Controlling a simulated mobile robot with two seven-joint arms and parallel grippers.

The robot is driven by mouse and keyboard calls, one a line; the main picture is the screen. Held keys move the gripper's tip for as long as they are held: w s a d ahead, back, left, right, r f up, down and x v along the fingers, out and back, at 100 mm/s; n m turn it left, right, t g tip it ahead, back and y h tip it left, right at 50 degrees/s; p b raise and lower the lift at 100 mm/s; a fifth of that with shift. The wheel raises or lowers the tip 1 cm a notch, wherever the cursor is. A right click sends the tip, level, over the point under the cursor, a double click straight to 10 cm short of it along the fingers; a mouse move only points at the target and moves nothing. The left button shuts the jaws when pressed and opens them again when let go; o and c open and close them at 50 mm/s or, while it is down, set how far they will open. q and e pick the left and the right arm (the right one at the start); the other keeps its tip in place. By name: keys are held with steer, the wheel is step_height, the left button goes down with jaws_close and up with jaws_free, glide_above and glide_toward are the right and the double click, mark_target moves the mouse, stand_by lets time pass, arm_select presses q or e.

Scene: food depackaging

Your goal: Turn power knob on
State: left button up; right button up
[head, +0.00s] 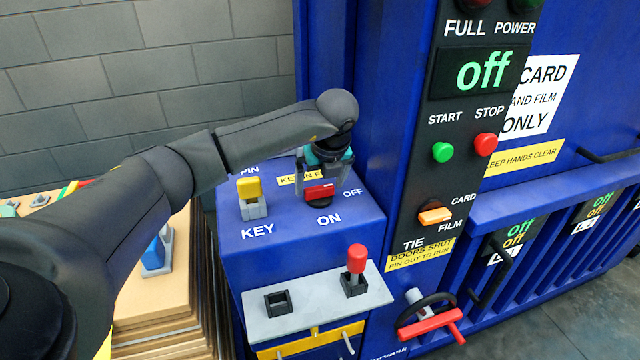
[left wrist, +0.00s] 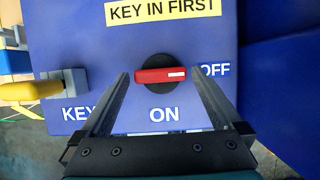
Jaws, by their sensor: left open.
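The red power knob (head: 319,191) sits on a round black base on top of the blue control box (head: 300,250). In the left wrist view the knob (left wrist: 155,76) lies crosswise, its white mark at the right end by the OFF label. The ON label (left wrist: 164,114) is below it. My left gripper (head: 325,182) is open over the knob, one finger on each side of it; the left wrist view shows gaps beside both fingers (left wrist: 160,78). I cannot tell how far down the fingers reach. My right gripper is out of view.
A yellow key (head: 249,188) stands in its grey holder left of the knob. A red-topped lever (head: 357,260) rises from the grey plate in front. The black panel display (head: 484,70) reads "off". A tall blue machine wall stands close on the right.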

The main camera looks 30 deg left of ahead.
arm_select(q)
steer(key=shift+w+a+f, duration=0.1)
steer(key=shift+a+f, duration=0.05)
steer(key=shift+f, duration=0.25)
steer(key=shift+c, duration=0.2)
steer(key=c, duration=1.1)
